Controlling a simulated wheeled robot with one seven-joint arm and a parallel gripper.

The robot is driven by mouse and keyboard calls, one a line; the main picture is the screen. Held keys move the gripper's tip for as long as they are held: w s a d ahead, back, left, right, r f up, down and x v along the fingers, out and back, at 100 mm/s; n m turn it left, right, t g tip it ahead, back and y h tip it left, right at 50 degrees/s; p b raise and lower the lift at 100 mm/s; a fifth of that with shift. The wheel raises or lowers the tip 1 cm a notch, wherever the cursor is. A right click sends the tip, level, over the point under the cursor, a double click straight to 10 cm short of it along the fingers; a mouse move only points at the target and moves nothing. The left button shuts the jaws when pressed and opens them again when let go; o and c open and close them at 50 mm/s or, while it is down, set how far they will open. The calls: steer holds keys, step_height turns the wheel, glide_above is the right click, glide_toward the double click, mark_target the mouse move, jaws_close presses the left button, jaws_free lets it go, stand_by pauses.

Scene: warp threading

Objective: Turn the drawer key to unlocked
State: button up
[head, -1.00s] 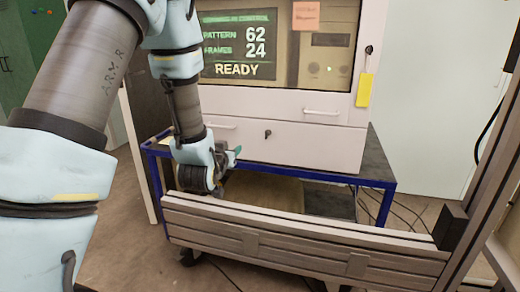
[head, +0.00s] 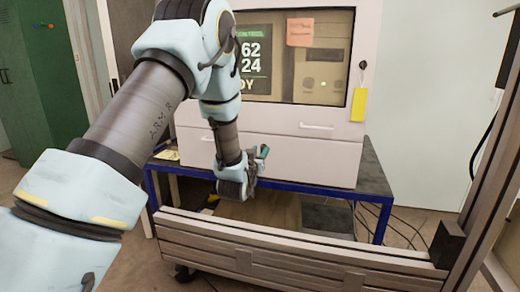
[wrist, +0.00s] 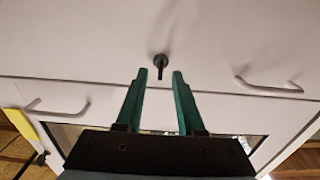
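The drawer key (wrist: 160,63) is a small dark key in a round lock on the pale drawer front (head: 315,160). In the wrist view its bow looks upright, in line with the fingers. My gripper (wrist: 159,73) is open, with its two green fingers apart and the key between and just beyond their tips. I cannot tell whether the fingers reach around it; no grip on it shows. In the head view my gripper (head: 262,155) is in front of the drawer and the key is hidden behind my arm.
A second lock (head: 363,65) with a yellow tag (head: 359,105) is at the cabinet's upper right. Handles (head: 317,127) stick out of the front. A blue-framed cart (head: 375,190) carries the cabinet. A grey rail (head: 300,250) crosses in front, with cables on the floor at right.

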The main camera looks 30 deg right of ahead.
steer(key=shift+w+d, duration=0.25)
steer(key=shift+w, duration=0.05)
steer(key=shift+c, duration=0.2)
jaws_close()
stand_by(0.3)
